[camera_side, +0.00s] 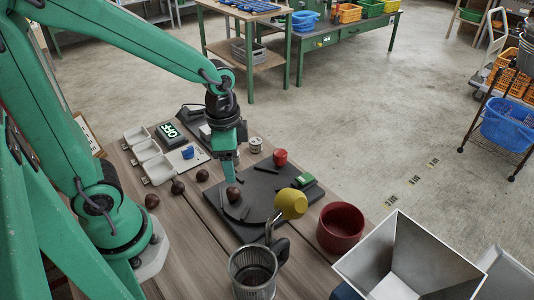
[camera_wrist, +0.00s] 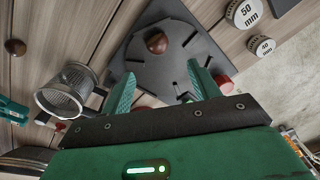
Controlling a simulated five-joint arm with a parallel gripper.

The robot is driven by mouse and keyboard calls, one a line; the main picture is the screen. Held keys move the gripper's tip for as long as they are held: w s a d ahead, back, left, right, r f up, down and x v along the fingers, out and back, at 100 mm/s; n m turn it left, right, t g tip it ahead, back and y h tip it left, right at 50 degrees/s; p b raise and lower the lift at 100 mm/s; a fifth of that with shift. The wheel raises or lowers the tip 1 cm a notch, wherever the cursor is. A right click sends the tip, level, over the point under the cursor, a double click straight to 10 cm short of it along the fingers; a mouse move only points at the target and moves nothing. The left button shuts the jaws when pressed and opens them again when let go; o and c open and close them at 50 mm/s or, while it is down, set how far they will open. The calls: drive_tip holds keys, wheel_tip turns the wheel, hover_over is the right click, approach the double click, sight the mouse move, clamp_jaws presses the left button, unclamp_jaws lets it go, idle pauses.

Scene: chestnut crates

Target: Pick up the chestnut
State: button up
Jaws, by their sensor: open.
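A round brown chestnut (camera_side: 233,193) sits on the black slotted disc board (camera_side: 260,229), just below my gripper (camera_side: 229,178) in the side view. The wrist view shows the chestnut (camera_wrist: 157,43) on the dark board (camera_wrist: 205,48), beyond my fingertips and apart from them. My gripper (camera_wrist: 162,86) is open, with its two green fingers spread and no chestnut between them. Other chestnuts lie on the wooden table to the left: one (camera_side: 178,187), another (camera_side: 202,175) and a third (camera_side: 152,201).
On or beside the board are a yellow cup (camera_side: 291,203), a green block (camera_side: 304,180) and a red cylinder (camera_side: 280,157). A red bowl (camera_side: 340,228), a mesh basket (camera_side: 252,274) and a metal hopper (camera_side: 440,262) stand in front and right. White trays (camera_side: 158,169) are at left.

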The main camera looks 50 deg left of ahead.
sight(234, 190)
drive_tip(key=shift+d+f+m+g, duration=0.15)
drive_tip(key=shift+f+m+g, duration=0.2)
drive_tip(key=shift+f, duration=0.45)
drive_tip(key=shift+f, duration=1.3)
drive_tip(key=shift+f, duration=2.55)
drive_tip(key=shift+c, duration=0.4)
drive_tip(key=c, duration=1)
